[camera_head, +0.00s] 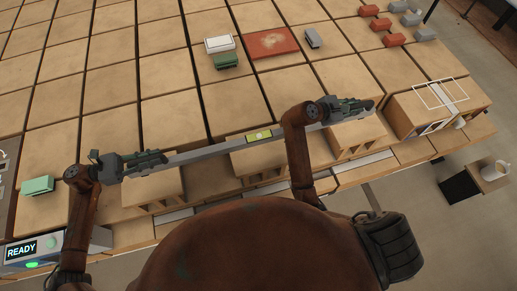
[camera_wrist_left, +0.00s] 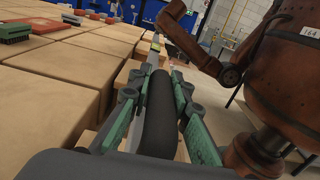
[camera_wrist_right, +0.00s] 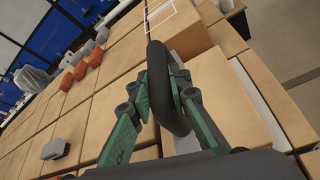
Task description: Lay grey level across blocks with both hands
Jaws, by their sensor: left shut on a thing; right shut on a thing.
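The long grey level (camera_head: 205,153) with a yellow-green vial (camera_head: 258,135) spans above several hollow tan blocks, a left one (camera_head: 152,187), a middle one (camera_head: 258,160) and a right one (camera_head: 357,138), along the near table edge. It tilts in the picture, right end higher. Whether it touches the blocks I cannot tell. My left gripper (camera_head: 145,163) is shut on the level's left end; the left wrist view shows a black rounded grip (camera_wrist_left: 159,112) between the fingers. My right gripper (camera_head: 345,108) is shut on the right end, with a black grip (camera_wrist_right: 168,90) between its fingers.
A white-outlined area (camera_head: 440,94) lies on a block at right. Red tray (camera_head: 270,43), green block (camera_head: 226,61), white box (camera_head: 219,44) and grey block (camera_head: 312,38) stand farther back. A console (camera_head: 35,250) reading READY is at lower left, near another green block (camera_head: 37,186).

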